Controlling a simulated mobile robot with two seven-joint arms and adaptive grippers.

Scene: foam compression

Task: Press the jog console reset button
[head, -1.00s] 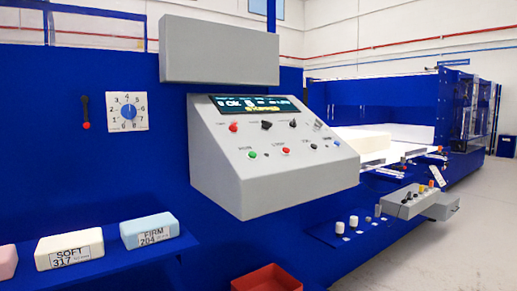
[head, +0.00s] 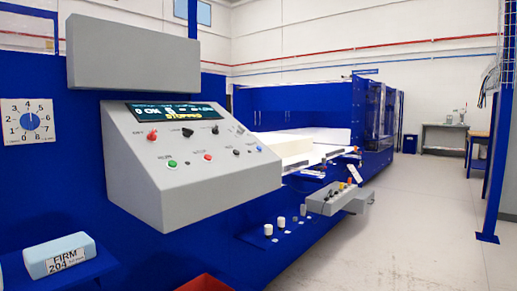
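A small grey console box (head: 352,201) with several small knobs or buttons, black and orange among them, sits on the machine's front edge right of centre. It may be the jog console; its labels are too small to read. A larger sloped grey console (head: 225,192) stands nearer on the left. I cannot tell which button is the reset. Neither gripper is in view.
A blue shelf (head: 100,268) with a light-blue "FIRM" block (head: 58,255) is at lower left. A red bin (head: 205,283) is at the bottom edge. White and grey knobs (head: 281,223) line a low blue ledge. Open floor (head: 420,235) lies right, before a blue post (head: 490,150).

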